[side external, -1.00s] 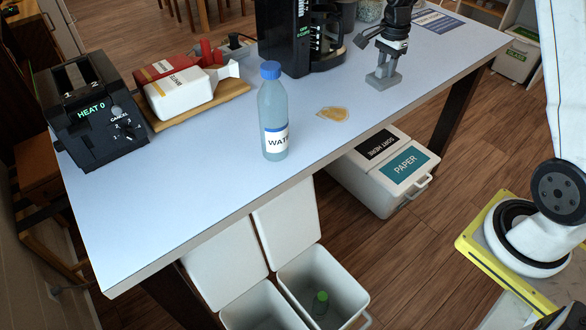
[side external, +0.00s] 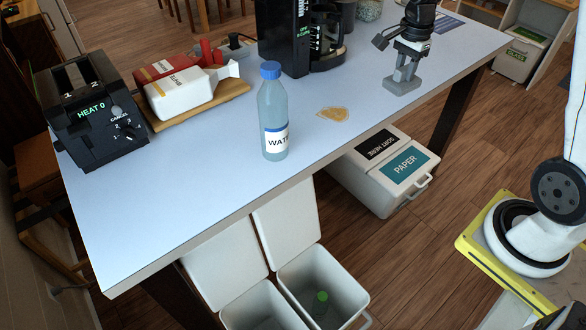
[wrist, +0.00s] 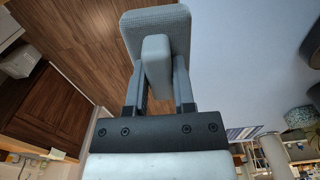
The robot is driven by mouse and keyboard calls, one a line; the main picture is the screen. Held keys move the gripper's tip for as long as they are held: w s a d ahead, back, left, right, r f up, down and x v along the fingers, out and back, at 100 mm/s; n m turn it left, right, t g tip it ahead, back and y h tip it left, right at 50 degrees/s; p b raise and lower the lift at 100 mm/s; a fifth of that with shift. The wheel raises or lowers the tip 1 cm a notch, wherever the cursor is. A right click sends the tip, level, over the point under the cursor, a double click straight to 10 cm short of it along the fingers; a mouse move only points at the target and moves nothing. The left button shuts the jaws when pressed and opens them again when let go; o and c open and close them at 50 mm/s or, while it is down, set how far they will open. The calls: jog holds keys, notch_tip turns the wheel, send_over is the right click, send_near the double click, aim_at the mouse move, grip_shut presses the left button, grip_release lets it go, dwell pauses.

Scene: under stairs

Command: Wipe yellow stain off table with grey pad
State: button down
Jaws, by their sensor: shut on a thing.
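The yellow stain (side external: 333,114) is a small flat tan-yellow patch on the pale table (side external: 200,200), right of the water bottle. My gripper (side external: 405,72) is near the table's right part, to the right of the stain and apart from it. It is shut on the grey pad (side external: 402,84), which also shows between the fingers in the wrist view (wrist: 155,25). The pad is low over the table or touching it; I cannot tell which. The stain cannot be made out in the wrist view.
A water bottle (side external: 273,115) stands left of the stain. A black coffee maker (side external: 290,40) stands behind it. Bins (side external: 385,170) stand below the front edge.

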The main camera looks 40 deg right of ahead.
jog(key=c, duration=1.2)
grip_release()
grip_shut()
jog(key=w+a+f, duration=0.5)
jog(key=w+a, duration=0.1)
jog(key=w, duration=0.3)
jog(key=shift+w+a, duration=0.25)
jog(key=shift+a, duration=0.05)
jog(key=shift+f, duration=0.1)
